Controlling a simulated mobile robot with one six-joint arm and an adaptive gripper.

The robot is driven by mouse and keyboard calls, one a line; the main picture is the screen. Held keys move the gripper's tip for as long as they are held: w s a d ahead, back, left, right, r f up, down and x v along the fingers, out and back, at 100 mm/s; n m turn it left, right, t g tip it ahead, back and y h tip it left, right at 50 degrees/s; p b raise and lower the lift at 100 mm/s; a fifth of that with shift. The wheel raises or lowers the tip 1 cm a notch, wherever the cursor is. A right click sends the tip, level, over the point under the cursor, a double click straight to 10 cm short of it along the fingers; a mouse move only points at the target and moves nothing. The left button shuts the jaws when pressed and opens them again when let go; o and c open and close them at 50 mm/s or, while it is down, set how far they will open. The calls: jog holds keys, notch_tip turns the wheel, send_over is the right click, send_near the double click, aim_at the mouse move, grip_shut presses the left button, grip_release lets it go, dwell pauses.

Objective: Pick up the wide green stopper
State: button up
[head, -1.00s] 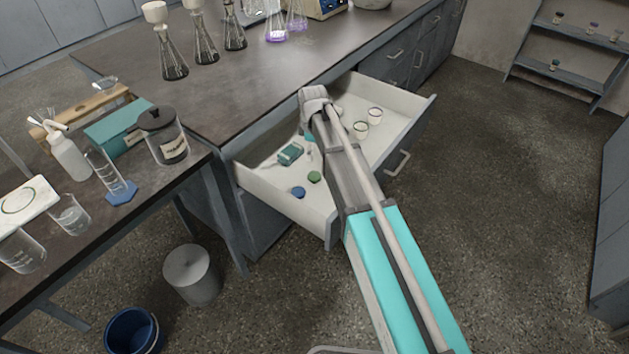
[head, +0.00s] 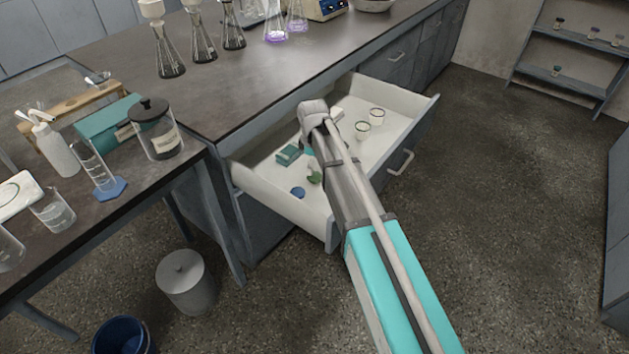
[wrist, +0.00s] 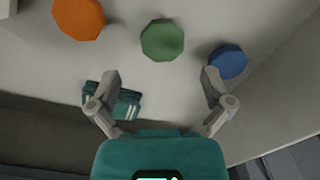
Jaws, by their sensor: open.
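The wide green stopper (wrist: 162,40) lies on the drawer floor, near the top middle of the wrist view, between an orange stopper (wrist: 79,18) and a blue stopper (wrist: 228,62). In the head view the green stopper (head: 315,177) is partly hidden by my arm, with the blue stopper (head: 298,192) beside it. My gripper (wrist: 161,85) is open and empty. In the wrist view its fingertips lie below the green stopper in the picture, apart from it. The right fingertip appears close to the blue stopper, and I cannot tell the height between them.
The open drawer (head: 275,202) has raised walls around the stoppers. A teal box (head: 288,155) lies in it; a teal item (wrist: 125,104) shows by my left finger. Two small white cups (head: 370,122) stand farther right. The bench top (head: 210,95) overhangs behind.

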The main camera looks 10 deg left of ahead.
aim_at(313, 176)
jog(key=shift+f, duration=0.1)
dwell(0.3)
jog(key=shift+s+f+b, duration=0.15)
jog(key=shift+f+b, duration=2.35)
jog(key=shift+b, duration=0.1)
jog(key=c, duration=1)
